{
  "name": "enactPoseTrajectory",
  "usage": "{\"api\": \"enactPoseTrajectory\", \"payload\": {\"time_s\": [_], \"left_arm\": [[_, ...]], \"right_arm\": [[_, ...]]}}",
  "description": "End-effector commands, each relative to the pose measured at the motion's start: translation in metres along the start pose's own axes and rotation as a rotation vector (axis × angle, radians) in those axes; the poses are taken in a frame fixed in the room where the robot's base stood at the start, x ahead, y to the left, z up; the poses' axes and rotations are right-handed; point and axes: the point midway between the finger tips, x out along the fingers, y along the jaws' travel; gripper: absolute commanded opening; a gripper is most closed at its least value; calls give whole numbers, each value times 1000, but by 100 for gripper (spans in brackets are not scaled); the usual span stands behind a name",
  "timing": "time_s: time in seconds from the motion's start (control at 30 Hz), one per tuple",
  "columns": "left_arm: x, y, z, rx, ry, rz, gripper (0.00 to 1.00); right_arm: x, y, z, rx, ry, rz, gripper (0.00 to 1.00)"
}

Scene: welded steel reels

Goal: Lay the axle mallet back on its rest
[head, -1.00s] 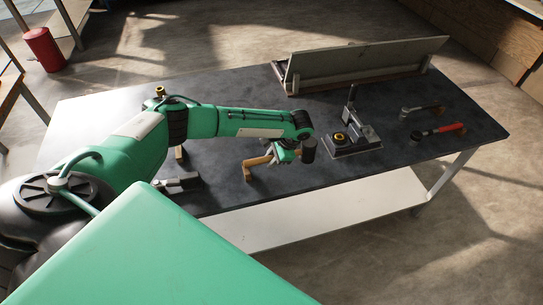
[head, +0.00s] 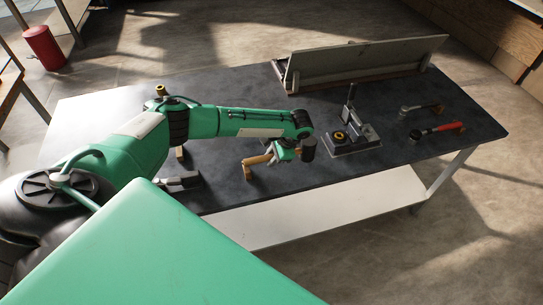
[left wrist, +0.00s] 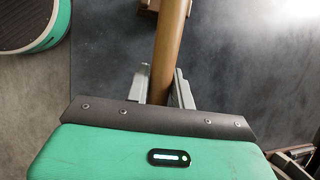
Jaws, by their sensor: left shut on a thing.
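My left gripper (head: 283,153) is shut on the wooden handle of the axle mallet (head: 258,159), over the front part of the dark table. In the left wrist view the handle (left wrist: 171,40) runs up between the two grey fingers (left wrist: 162,90). Another wooden piece (head: 180,153) shows partly behind my arm. My right gripper is out of view.
A black stand with a yellow ring (head: 340,136) is right of the gripper. A ratchet-like tool (head: 420,109) and a red-handled tool (head: 438,130) lie at the table's right. A grey panel (head: 365,62) stands at the back. A dark block (head: 178,181) sits at the front left.

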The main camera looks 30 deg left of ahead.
Motion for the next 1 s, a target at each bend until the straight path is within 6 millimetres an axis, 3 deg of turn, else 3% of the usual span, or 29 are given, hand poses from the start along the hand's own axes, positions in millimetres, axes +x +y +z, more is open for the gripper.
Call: {"api": "enactPoseTrajectory", "payload": {"time_s": [1.0], "left_arm": [[12, 3, -6, 0, 2, 0, 0]], "right_arm": [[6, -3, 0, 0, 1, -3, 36]]}}
